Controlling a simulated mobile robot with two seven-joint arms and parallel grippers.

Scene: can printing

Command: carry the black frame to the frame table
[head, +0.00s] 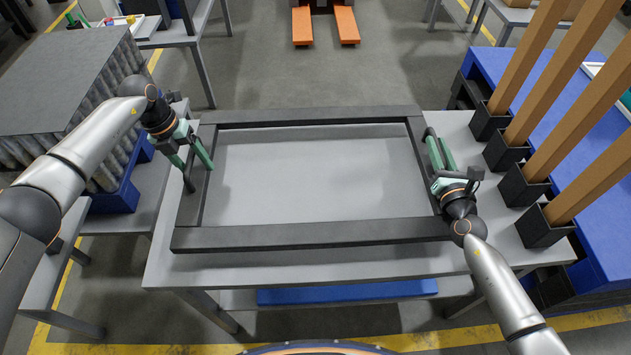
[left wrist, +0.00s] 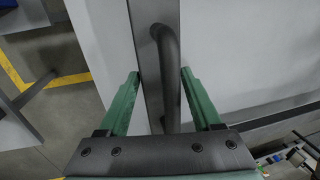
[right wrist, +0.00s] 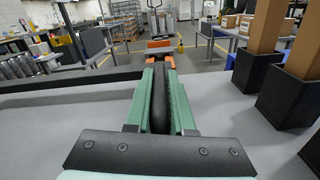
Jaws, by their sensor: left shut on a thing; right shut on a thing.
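The black frame (head: 310,235) is a large flat rectangle level over a grey table (head: 320,265); I cannot tell whether it touches the top. My left gripper (head: 190,168) is at its left bar, with the fingers to either side; a curved dark handle (left wrist: 168,80) shows between them in the left wrist view. My right gripper (head: 440,155) is at the right bar, shut on a dark handle (right wrist: 160,100) of the frame. Which table is the frame table is not marked.
Black sockets (head: 545,225) with tall brown posts (head: 590,180) line the right side, close to my right arm. A grey stack of cans (head: 70,80) stands at the left. An orange pallet jack (head: 347,25) is at the back; the floor behind the table is clear.

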